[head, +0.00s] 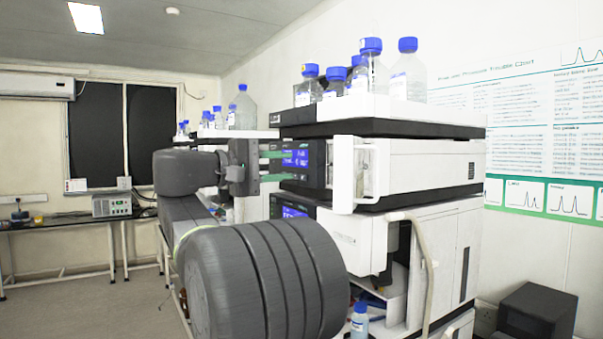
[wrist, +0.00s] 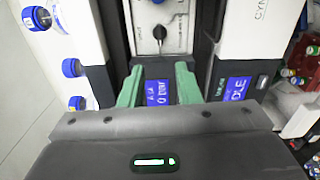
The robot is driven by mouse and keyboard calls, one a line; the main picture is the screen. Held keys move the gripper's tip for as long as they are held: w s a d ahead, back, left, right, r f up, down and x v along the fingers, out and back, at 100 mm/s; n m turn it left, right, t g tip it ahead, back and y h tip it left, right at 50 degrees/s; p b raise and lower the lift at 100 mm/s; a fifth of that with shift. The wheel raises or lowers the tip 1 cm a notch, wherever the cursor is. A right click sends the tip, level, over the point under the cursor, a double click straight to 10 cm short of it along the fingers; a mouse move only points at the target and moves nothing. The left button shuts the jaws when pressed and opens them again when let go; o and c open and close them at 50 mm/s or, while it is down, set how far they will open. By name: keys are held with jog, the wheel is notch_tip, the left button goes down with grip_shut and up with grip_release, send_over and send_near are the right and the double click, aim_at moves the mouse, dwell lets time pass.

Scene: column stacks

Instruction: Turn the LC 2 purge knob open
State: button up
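In the wrist view, a small black knob (wrist: 159,32) sits on a pale panel (wrist: 150,45) of an instrument, with its pointer part hanging down in the picture. I cannot read a label that says whether it is the LC 2 purge knob. My gripper (wrist: 159,68) has two green fingers, spread apart with nothing between them. The knob lies beyond the fingertips, roughly in line with the gap. In the head view, my gripper (head: 274,166) is in front of the near instrument stack (head: 420,165), by a blue display (head: 295,158). The knob is not clearly visible there.
Blue-capped bottles (head: 407,70) stand on top of the near stack. A second stack with bottles (head: 242,108) stands behind my arm. A white open door (head: 343,172) juts from the near stack, close to my gripper. A pale tube (head: 425,270) hangs at its side.

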aim_at(329, 165)
jog(key=shift+v, duration=1.35)
jog(key=p+x, duration=0.3)
jog(key=x, duration=0.9)
jog(key=shift+w+d, duration=0.2)
jog(key=shift+d, duration=0.1)
jog(key=shift+w+d, duration=0.4)
jog(key=shift+d, duration=0.1)
